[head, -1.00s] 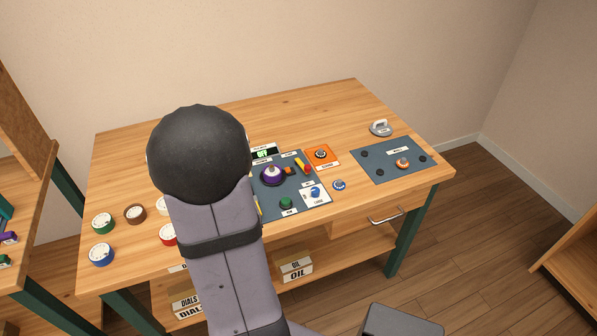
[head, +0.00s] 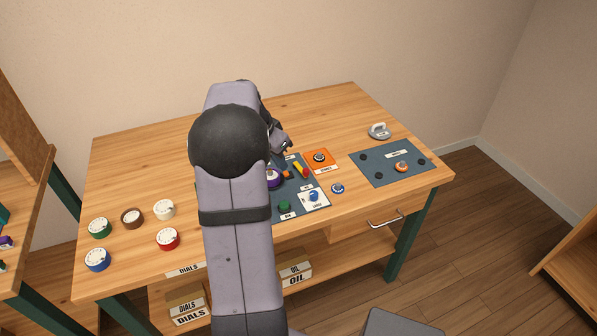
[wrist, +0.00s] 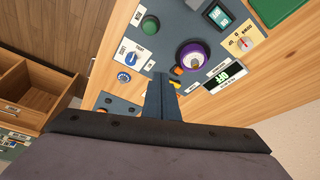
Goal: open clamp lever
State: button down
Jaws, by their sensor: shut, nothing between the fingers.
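A yellow bar with a red end (head: 302,169), which looks like the lever, lies on the dark blue panel (head: 322,206) in the head view. In the wrist view only a small yellow piece (wrist: 175,84) shows, just right of my fingertips and partly hidden by them. My gripper (wrist: 161,78) is shut and empty, pointing down at the panel. In the head view my gripper (head: 285,146) hangs over the panel's far side, up and left of the bar. I cannot tell if it touches anything. The lever's full shape and the lettering by it are too small to read.
A green knob (wrist: 150,25) and a blue knob (wrist: 130,57) are on the same panel. Several loose dials stand at left.

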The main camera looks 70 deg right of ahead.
aim_at(308, 174)
jog(key=shift+f, duration=0.15)
jog(key=p+x, duration=0.2)
jog(key=x, duration=0.7)
jog(key=shift+d+f, duration=0.15)
jog(key=shift+f, duration=0.2)
jog(key=shift+s+d+r+p, duration=0.1)
jog(key=shift+s+d+p, duration=0.1)
jog(key=shift+d+p, duration=0.3)
jog(key=shift+s+d+p, duration=0.2)
jog(key=shift+d+p, duration=0.15)
jog(key=shift+d, duration=0.25)
jog(key=shift+s+d+p, duration=0.25)
jog(key=shift+d+p, duration=0.05)
jog(key=shift+d, duration=0.5)
jog(key=shift+s+d+n+t, duration=0.45)
jog(key=shift+s+n, duration=0.25)
jog(key=shift+n, duration=0.4)
jog(key=shift+s+d+n, duration=0.3)
jog(key=shift+s+d, duration=0.15)
jog(key=shift+d, duration=0.05)
jog(key=shift+w+a, duration=0.1)
jog(key=shift+w, duration=0.05)
